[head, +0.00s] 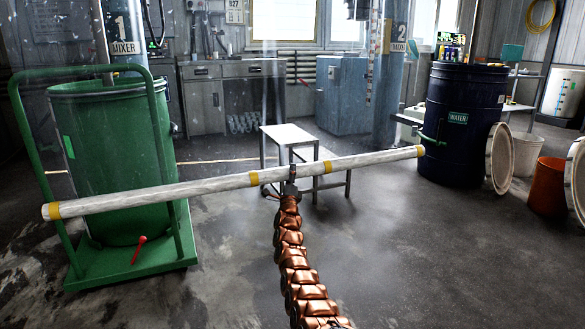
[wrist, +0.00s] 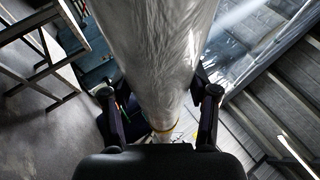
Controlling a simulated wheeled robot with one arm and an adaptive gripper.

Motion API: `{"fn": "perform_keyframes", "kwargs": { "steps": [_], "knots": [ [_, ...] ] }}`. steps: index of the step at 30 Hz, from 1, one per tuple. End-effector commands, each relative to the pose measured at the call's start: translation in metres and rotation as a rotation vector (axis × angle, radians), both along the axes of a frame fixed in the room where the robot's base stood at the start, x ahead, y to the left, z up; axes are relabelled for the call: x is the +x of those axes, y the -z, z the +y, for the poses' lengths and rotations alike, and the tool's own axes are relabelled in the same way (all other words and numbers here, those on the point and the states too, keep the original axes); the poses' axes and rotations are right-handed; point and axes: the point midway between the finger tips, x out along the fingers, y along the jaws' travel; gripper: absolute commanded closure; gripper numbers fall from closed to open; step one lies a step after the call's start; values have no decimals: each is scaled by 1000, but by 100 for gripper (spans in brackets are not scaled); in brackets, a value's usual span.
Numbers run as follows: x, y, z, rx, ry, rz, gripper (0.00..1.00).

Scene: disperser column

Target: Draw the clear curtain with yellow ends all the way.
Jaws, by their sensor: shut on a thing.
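A long, wrinkled, clear-to-whitish plastic roll (head: 190,187) with yellow bands near its ends spans the middle of the head view. I take it to be the clear curtain; it looks bunched into a bar. Its left yellow end (head: 54,210) is lower and in front of the green drum, and its right yellow end (head: 420,152) is higher, near the dark blue barrel. More yellow bands sit along its middle. My gripper (head: 291,180) is shut on it near its middle. In the wrist view the plastic (wrist: 158,45) fills the space between my fingers.
A green drum (head: 110,150) on a green trolley (head: 135,262) stands at left. A small white table (head: 287,135) is behind the roll. A dark blue water barrel (head: 465,110), round lids and an orange bucket (head: 549,185) stand at right. The front floor is clear.

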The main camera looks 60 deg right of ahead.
Motion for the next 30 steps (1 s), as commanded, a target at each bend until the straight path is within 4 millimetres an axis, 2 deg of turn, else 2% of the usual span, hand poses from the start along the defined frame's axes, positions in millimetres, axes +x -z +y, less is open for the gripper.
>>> {"fn": "perform_keyframes", "kwargs": {
  "steps": [1, 3, 17, 18, 25, 30],
  "knots": [
    [1, 8, -1, 7, -1, 5, 100],
    [1, 11, 0, 5, 0, 3, 100],
    [1, 17, 0, 6, -1, 3, 100],
    [1, 18, 0, 7, -1, 4, 40],
    [2, 16, 1, 5, -2, 2, 16],
    [2, 14, 1, 3, -2, 2, 16]
  ]
}}
